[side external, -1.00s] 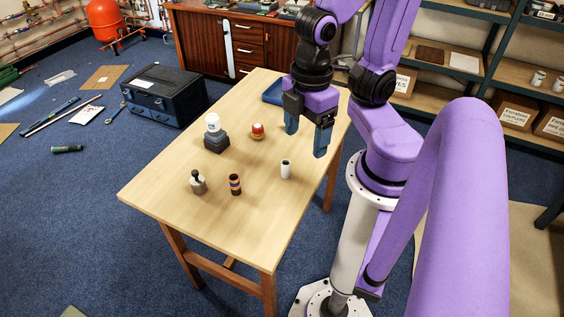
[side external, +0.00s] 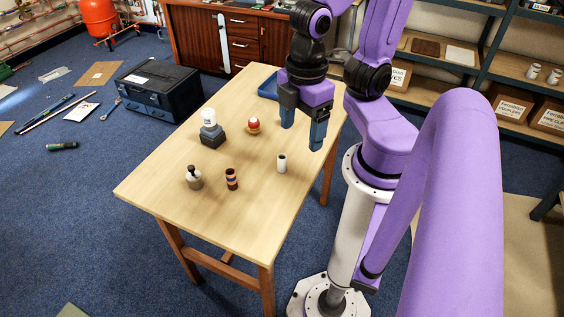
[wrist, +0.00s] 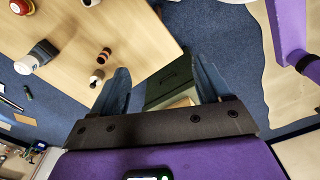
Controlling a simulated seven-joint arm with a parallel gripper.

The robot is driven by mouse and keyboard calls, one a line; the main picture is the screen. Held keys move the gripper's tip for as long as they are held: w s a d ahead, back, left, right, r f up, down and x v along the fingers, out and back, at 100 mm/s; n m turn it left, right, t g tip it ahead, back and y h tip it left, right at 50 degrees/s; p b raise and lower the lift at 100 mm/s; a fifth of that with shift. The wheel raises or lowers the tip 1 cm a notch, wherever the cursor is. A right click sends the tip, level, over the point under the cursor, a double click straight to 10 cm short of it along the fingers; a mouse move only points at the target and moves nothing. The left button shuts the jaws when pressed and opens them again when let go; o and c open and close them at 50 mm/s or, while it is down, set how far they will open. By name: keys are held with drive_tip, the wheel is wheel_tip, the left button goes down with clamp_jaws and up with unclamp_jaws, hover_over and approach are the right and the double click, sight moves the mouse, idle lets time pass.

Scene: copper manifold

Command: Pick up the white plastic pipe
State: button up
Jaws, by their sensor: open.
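The white plastic pipe (side external: 282,164) is a short white cylinder with a dark opening at its top. It stands upright on the wooden table (side external: 165,190), near the table's right side. A white piece at the top edge of the wrist view, probably the pipe (wrist: 90,2), is cut off by the frame. My gripper (side external: 302,131) is open and empty above the table, beyond the pipe and to its right in the side view. Its two fingers also show spread apart in the wrist view (wrist: 162,80), with no object between them.
A dark block with a white-topped piece (side external: 212,136), a red-topped round object (side external: 253,125), a grey bottle-like item (side external: 194,178) and a brown striped cylinder (side external: 231,179) stand on the table. A blue tray (side external: 268,90) lies at the back. The table's front is clear.

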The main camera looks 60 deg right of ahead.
drive_tip(key=c, duration=0.3)
drive_tip(key=shift+f, duration=0.1)
drive_tip(key=shift+c, duration=0.2)
drive_tip(key=n+t+h, duration=0.6)
drive_tip(key=n+h, duration=0.4)
drive_tip(key=h, duration=0.3)
approach(282, 161)
drive_tip(key=x, duration=0.6)
drive_tip(key=shift+s+d+f, duration=0.1)
drive_tip(key=shift+d+f, duration=0.15)
drive_tip(key=shift+d, duration=0.1)
drive_tip(key=shift+x, duration=3.4)
